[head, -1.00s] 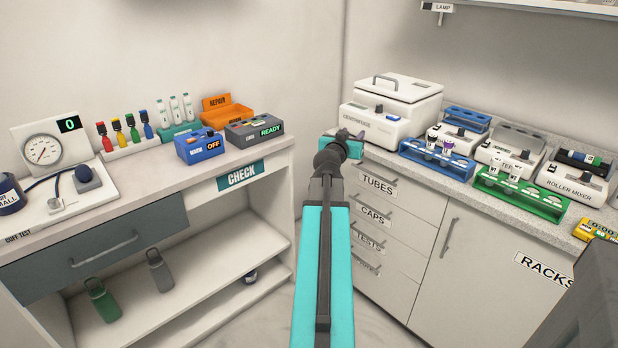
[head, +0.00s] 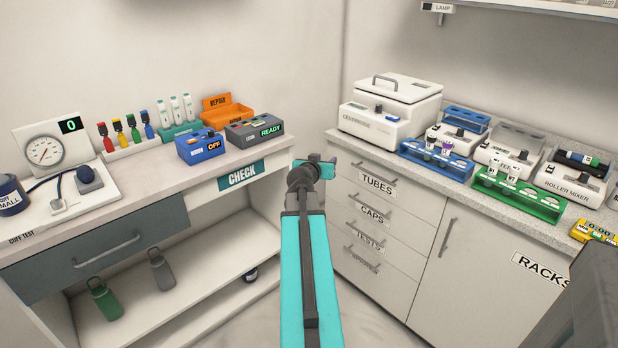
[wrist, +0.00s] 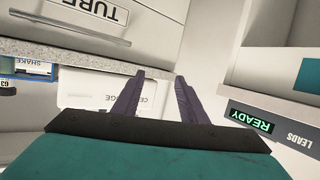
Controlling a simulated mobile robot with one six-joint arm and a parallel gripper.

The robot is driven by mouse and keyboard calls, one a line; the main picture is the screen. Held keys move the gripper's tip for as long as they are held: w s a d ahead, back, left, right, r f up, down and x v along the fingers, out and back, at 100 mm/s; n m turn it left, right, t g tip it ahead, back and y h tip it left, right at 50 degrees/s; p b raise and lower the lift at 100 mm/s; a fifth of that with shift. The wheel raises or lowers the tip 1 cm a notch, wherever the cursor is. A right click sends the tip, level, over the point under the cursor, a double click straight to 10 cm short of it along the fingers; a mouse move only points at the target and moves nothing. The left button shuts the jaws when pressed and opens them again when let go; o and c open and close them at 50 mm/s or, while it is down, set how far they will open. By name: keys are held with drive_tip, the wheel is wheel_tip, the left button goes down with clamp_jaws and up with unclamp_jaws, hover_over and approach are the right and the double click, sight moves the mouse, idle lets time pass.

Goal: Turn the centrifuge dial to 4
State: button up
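The centrifuge (head: 375,128) is a white box with a handled lid, at the back left of the right-hand counter in the head view. Small controls, including a dark blue one, show on its front, but the dial's setting is too small to read. In the wrist view, part of the centrifuge front (wrist: 85,95) shows upside down beyond the fingers. My gripper (head: 331,160) is in front of the counter's left end, left of and below the centrifuge, apart from it. In the wrist view its two dark fingers (wrist: 158,88) stand apart with nothing between them.
The counter edge (head: 350,147) and labelled drawers (head: 376,185) are right of my gripper. A blue rack (head: 436,160), a green rack (head: 520,197) and a roller mixer (head: 572,185) stand farther right. The left bench holds a grey READY box (head: 254,132) and a blue OFF box (head: 200,147).

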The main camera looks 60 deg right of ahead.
drive_tip(key=w+a+f+n+y, duration=0.1)
drive_tip(key=w+a+f, duration=0.2)
drive_tip(key=a+f, duration=0.1)
drive_tip(key=shift+w+a+f+y+p, duration=0.2)
drive_tip(key=shift+w+f+y+p, duration=0.15)
drive_tip(key=shift+f, duration=0.5)
drive_tip(key=shift+c, duration=0.5)
drive_tip(key=shift+c, duration=0.8)
drive_tip(key=w+a+f+n+g+y, duration=0.1)
drive_tip(key=w+a+f+n+y, duration=0.25)
drive_tip(key=a+f, duration=1.2)
drive_tip(key=w+a+f+n+g+y, duration=0.15)
drive_tip(key=a+f+y, duration=0.25)
drive_tip(key=a+f, duration=1.15)
drive_tip(key=s+a+f+n+g+y, duration=0.15)
drive_tip(key=s+a+f, duration=0.3)
drive_tip(key=a, duration=0.55)
drive_tip(key=s+a+f+n+g+y, duration=0.1)
drive_tip(key=s+a+f+n+y, duration=0.2)
drive_tip(key=a+f, duration=0.5)
drive_tip(key=s+a+f+n+g, duration=0.3)
drive_tip(key=s+a+n, duration=0.1)
drive_tip(key=s+a, duration=1.1)
drive_tip(key=shift+s+a+g, duration=0.3)
drive_tip(key=shift+a, duration=0.3)
